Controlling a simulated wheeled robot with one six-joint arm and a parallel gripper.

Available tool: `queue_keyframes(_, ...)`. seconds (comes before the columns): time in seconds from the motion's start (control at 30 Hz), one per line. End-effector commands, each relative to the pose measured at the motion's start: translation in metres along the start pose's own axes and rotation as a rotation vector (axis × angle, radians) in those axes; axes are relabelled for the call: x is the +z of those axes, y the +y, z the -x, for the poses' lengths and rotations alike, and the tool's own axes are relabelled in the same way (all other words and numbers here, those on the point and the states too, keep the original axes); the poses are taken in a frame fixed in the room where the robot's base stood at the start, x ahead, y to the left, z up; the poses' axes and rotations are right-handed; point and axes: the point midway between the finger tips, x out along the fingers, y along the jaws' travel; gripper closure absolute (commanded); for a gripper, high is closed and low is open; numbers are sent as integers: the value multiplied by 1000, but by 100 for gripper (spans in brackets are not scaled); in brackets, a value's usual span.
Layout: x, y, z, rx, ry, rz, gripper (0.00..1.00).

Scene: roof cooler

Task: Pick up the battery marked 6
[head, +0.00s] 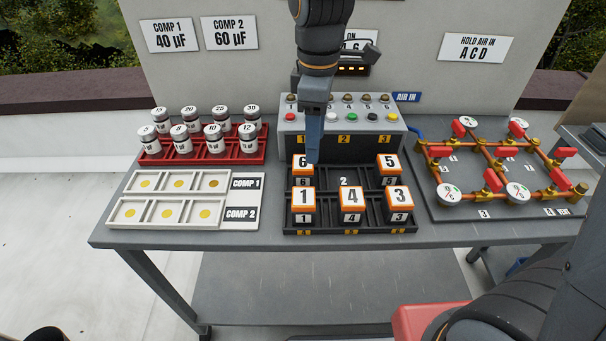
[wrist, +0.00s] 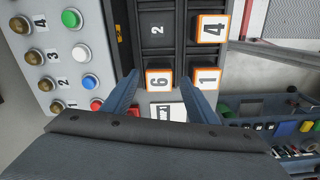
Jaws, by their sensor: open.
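The battery marked 6 (head: 300,162) is a small block with an orange-edged white top, standing in the back left slot of the black battery tray (head: 370,229). In the wrist view the battery marked 6 (wrist: 160,79) shows between the fingertips of my gripper (wrist: 160,85). The fingers are open, one on each side of it; I cannot tell whether they touch it. In the head view my gripper (head: 313,158) points down at the battery and hides its right part. The battery marked 1 (head: 303,197) stands in front of it, close to one finger in the wrist view.
Batteries marked 4 (head: 351,198), 3 (head: 399,198) and 5 (head: 388,162) stand in the same tray; the slot labelled 2 (head: 343,181) is empty. A button box (head: 340,140) stands right behind. Capacitors (head: 212,137) are at left, a pipe board (head: 500,200) at right.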

Motion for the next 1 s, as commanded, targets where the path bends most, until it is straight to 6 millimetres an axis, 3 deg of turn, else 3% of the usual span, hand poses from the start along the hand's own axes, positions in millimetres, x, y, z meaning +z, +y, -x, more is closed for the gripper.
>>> queue_keyframes(0.1,-19,0,3,-6,-3,127,47)
queue_keyframes(0.2,-24,-1,2,-10,-6,168,47)
queue_keyframes(0.57,-24,-2,-31,-12,-7,170,47)
queue_keyframes(0.8,-24,-2,-63,-11,-6,169,47)
queue_keyframes(1.0,-24,-2,-73,-9,-5,168,47)
